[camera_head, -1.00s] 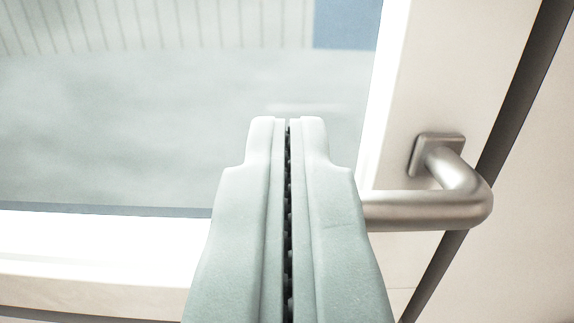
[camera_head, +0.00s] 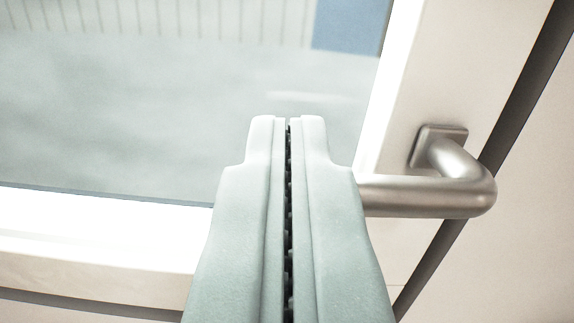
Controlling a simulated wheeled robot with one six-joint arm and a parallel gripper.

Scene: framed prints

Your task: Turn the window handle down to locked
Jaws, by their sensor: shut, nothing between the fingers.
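The window handle (camera_head: 430,197) is a brushed metal lever on a square base plate (camera_head: 437,147) at the right of the picture. Its grip runs level to the left from the elbow. My gripper (camera_head: 289,120) is in the middle, its two pale grey-green fingers shut with nothing between them. The left end of the handle is hidden behind the right finger. I cannot tell whether the finger touches it.
The white window frame (camera_head: 95,235) runs along the bottom and up the right side around the glass (camera_head: 130,110). A dark gap (camera_head: 520,105) runs slantwise along the frame's right edge, with a pale surface beyond it.

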